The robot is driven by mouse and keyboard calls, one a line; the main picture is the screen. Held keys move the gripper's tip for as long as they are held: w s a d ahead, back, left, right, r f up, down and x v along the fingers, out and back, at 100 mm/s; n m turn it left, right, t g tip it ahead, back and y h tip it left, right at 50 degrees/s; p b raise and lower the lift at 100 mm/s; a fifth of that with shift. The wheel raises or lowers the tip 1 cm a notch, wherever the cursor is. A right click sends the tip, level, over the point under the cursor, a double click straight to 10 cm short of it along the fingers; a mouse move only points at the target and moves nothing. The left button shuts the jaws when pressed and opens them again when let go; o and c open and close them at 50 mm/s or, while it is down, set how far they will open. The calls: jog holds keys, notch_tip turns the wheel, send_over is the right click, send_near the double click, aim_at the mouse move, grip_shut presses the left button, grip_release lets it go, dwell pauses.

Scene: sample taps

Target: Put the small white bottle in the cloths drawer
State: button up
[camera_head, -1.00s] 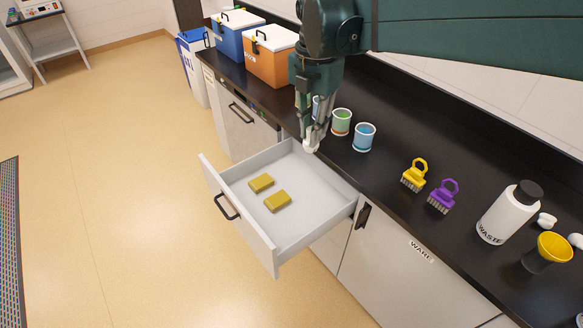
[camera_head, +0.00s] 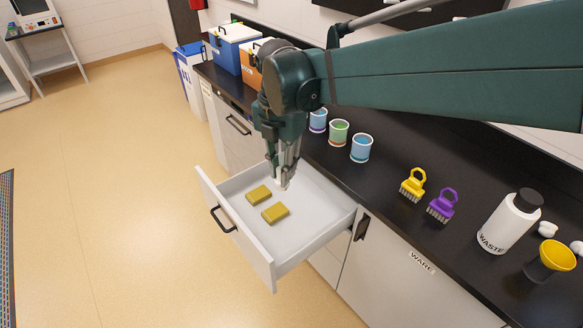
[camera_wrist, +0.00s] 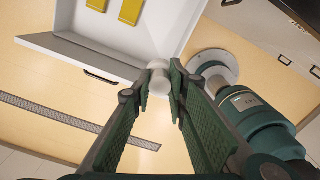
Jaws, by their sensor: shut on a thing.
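My gripper (camera_head: 284,183) points down above the open drawer (camera_head: 312,229). It is shut on a small white bottle (camera_wrist: 158,78), which shows between the fingertips in the wrist view. In the head view the bottle is mostly hidden by the fingers, with only a bit of white at their tips. The drawer is pulled out from under the black counter and holds two yellow-brown folded cloths (camera_head: 275,212).
On the black counter (camera_head: 385,185) stand several cups (camera_head: 361,148), a yellow brush (camera_head: 413,185), a purple brush (camera_head: 442,205), a white waste bottle (camera_head: 510,222) and a yellow funnel (camera_head: 556,256). Blue and orange boxes stand at the back. The drawer's right part is free.

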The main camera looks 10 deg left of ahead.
send_over(284, 248)
notch_tip(284, 248, down, 24)
jog(key=shift+r, duration=0.15)
dwell(0.5)
jog(key=shift+f+b, duration=0.9)
jog(key=shift+f, duration=2.25)
jog(key=shift+f+b, duration=0.6)
jog(key=shift+f, duration=1.25)
jog(key=shift+f, duration=0.2)
jog(key=o, duration=0.9)
